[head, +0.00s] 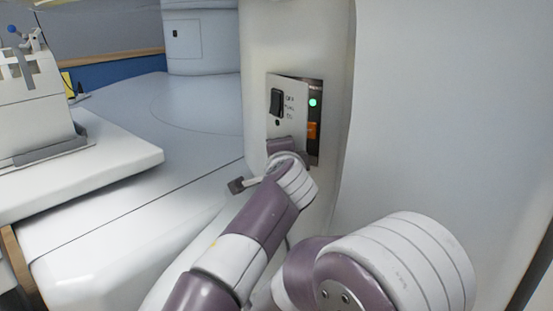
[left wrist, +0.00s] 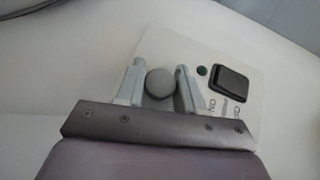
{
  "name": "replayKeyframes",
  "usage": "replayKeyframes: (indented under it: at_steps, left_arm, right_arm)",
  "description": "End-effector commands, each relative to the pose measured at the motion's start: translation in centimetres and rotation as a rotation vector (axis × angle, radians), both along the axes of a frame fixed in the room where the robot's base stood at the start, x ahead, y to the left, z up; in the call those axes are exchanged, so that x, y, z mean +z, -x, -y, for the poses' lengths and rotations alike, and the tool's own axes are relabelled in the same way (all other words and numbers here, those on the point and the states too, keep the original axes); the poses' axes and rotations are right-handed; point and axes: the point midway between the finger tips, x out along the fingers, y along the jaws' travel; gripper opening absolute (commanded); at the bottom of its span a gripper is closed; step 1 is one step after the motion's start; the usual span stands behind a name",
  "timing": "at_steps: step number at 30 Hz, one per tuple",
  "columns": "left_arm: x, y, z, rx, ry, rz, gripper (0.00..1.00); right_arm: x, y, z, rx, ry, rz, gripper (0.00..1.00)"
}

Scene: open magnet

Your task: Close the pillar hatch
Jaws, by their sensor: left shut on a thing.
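The pillar hatch (head: 291,100) is a pale panel with a black switch on it, standing ajar from the white pillar (head: 300,40). Its right side stands away from the opening, where a green light (head: 312,102) and an orange part (head: 312,130) show. In the left wrist view the hatch panel (left wrist: 207,52) lies beyond my fingers, with the black switch (left wrist: 229,82) at the right. My left gripper (left wrist: 160,80) is shut on a round grey knob (left wrist: 160,84), one finger on each side. In the head view its fingertips are hidden at the hatch's lower part. My right gripper is not in view.
A white bed or table (head: 90,165) with a boxy device (head: 30,95) stands at the left. A pale rounded counter (head: 190,110) lies behind it. A broad smooth wall (head: 450,110) is right of the pillar.

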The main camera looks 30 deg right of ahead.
Motion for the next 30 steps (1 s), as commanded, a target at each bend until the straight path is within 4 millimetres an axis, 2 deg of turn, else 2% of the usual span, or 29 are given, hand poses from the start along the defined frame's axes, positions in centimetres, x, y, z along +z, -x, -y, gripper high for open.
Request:
replayKeyframes:
  at_steps: [12,13,14,25,30]
  left_arm:
    - [-0.1,-0.1,0.0,0.005,-0.004,0.0,0.0]
    - [-0.1,-0.1,0.0,0.005,-0.003,0.001,0.47]
    - [-0.1,-0.1,0.0,0.006,-0.002,0.0,0.57]
    - [0.0,0.2,-0.1,0.005,0.0,0.001,0.58]
    - [0.1,2.1,-1.0,0.004,0.001,0.002,0.58]
  right_arm:
    - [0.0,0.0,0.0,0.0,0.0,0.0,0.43]
    - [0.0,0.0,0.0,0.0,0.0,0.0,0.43]
    - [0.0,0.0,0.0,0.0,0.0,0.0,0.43]
    - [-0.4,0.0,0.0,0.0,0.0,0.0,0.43]
    - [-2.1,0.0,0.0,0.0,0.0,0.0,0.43]
